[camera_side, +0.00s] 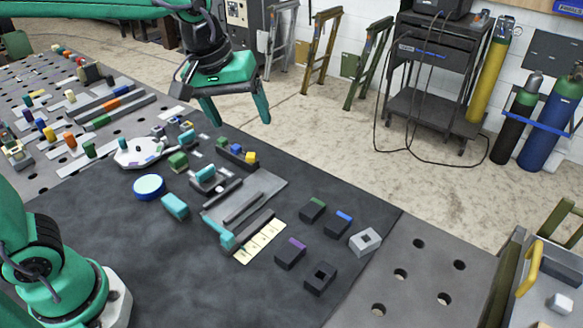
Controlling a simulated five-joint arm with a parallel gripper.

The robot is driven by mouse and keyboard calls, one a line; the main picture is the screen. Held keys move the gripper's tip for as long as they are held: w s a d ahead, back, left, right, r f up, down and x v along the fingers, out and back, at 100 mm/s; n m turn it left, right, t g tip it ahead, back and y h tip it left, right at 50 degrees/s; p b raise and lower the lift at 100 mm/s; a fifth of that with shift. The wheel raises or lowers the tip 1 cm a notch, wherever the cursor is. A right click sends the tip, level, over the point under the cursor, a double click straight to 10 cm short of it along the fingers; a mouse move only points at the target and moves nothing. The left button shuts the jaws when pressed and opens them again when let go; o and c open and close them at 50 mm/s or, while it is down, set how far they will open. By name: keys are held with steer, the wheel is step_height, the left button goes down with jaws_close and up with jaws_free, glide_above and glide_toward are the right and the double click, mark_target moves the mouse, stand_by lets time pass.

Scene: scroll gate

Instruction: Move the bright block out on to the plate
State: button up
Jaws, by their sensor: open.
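My gripper (240,118) is open and empty, high above the far part of the dark mat, its two green fingers apart and pointing down. Below it, a flat grey plate (267,186) carries dark bars (242,208) and a teal piece (227,240) at its near end. A small teal block (205,173) sits in a dark holder at the plate's far left. A loose teal block (175,206) lies on the mat to the left. A yellow block (251,157) sits in a dark rack behind. I cannot tell which is the bright block.
A cream marked strip (260,241) lies beside the plate. Dark blocks with green (312,209), blue (338,223) and purple (290,253) tops stand right of it, with a pale holed block (365,241). The mat's front is clear.

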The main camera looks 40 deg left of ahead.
steer(key=s+a+f+m+t, duration=0.2)
steer(key=s+a+m, duration=0.3)
steer(key=s+a, duration=0.4)
steer(key=s+f, duration=0.1)
steer(key=s, duration=0.4)
steer(key=shift+s+f+m+y, duration=0.2)
steer(key=shift+s+m+y, duration=0.1)
steer(key=shift+y, duration=0.1)
